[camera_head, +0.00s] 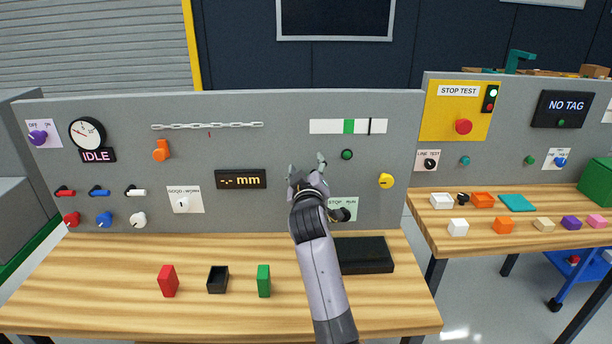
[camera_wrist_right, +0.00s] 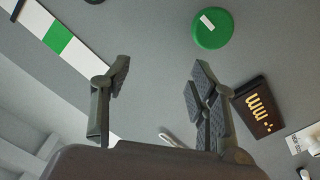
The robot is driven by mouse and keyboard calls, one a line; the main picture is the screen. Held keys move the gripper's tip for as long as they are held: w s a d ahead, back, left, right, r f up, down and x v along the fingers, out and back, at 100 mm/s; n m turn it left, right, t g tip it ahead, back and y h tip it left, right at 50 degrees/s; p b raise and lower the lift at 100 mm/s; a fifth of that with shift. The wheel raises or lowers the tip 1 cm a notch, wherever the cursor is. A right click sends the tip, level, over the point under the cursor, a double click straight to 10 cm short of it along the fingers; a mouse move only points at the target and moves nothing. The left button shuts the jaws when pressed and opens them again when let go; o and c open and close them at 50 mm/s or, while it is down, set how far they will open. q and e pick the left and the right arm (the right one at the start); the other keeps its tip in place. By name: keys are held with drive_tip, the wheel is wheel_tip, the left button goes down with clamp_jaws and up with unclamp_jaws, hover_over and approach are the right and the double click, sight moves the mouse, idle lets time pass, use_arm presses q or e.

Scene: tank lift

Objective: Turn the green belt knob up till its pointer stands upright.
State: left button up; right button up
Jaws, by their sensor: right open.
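The green belt knob (camera_head: 347,155) is a small round knob on the grey panel, below a white strip (camera_head: 330,126) with a green band. In the right wrist view the knob (camera_wrist_right: 211,30) is a green disc near the top edge. Its short white pointer runs roughly along the strip's length, so it lies about level, not upright. My right gripper (camera_head: 306,165) is open and empty, left of and slightly below the knob in the head view. In the wrist view its fingers (camera_wrist_right: 158,92) stand apart from the knob. My left gripper is not in view.
The dark mm display (camera_head: 241,179) is left of my gripper and the yellow knob (camera_head: 386,180) is to the right. My right arm partly hides the STOP/RUN plate (camera_head: 350,203). A black tray (camera_head: 363,255) and small blocks lie on the wooden bench below.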

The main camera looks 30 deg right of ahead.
drive_tip(key=s+a+f+m+p, duration=0.1)
drive_tip(key=s+a+f+m, duration=0.1)
drive_tip(key=s+a+f, duration=0.3)
drive_tip(key=s+a+f+m, duration=0.2)
drive_tip(key=s+a+m, duration=0.1)
drive_tip(key=s, duration=0.5)
drive_tip(key=p+x, duration=0.3)
drive_tip(key=x, duration=1.4)
drive_tip(key=shift+w+y, duration=0.3)
drive_tip(key=shift+w, duration=0.2)
drive_tip(key=shift+a+r, duration=0.1)
drive_tip(key=shift+c, duration=0.3)
drive_tip(key=c, duration=1.1)
